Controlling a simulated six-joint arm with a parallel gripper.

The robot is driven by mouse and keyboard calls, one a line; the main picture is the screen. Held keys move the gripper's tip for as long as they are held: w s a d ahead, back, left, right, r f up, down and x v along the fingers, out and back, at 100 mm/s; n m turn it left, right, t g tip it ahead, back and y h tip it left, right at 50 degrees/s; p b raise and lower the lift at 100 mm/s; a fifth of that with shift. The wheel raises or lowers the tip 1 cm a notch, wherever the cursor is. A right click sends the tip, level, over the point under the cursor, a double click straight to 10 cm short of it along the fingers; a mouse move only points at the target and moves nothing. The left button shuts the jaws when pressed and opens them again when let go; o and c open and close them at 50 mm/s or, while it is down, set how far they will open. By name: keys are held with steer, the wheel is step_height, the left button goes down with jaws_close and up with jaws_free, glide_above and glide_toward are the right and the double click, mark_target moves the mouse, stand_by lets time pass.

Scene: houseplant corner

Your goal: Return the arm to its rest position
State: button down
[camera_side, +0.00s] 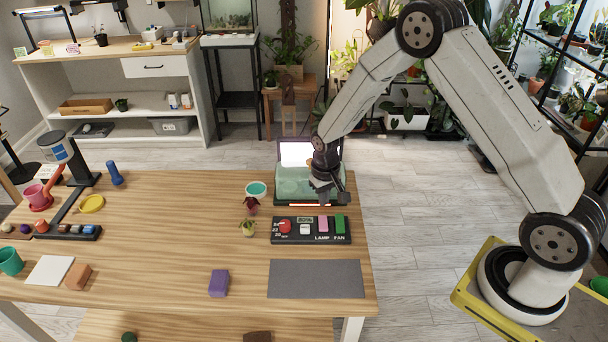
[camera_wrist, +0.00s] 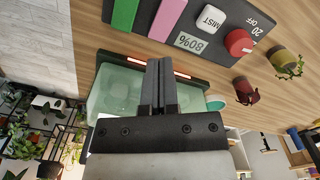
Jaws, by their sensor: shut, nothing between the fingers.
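My arm is raised and reaches in from the right, bent over the floor to the table.
A control panel (camera_side: 311,239) with a red knob and lamp and fan buttons lies just in front of the tank. Small potted plants (camera_side: 248,227) stand to its left. A grey mat (camera_side: 316,279) and purple block (camera_side: 218,283) are nearer the front. Middle table is mostly clear.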

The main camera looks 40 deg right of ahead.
steer(key=shift+r, duration=0.9)
steer(key=s+a+r+n+t, duration=0.1)
steer(key=s+a+r, duration=0.1)
steer(key=s+r, duration=0.4)
steer(key=s+a+r+n+t, duration=0.1)
steer(key=s+a+r+n, duration=0.1)
steer(key=s+r, duration=0.5)
steer(key=s, duration=0.4)
steer(key=shift+t, duration=0.3)
stand_by(0.4)
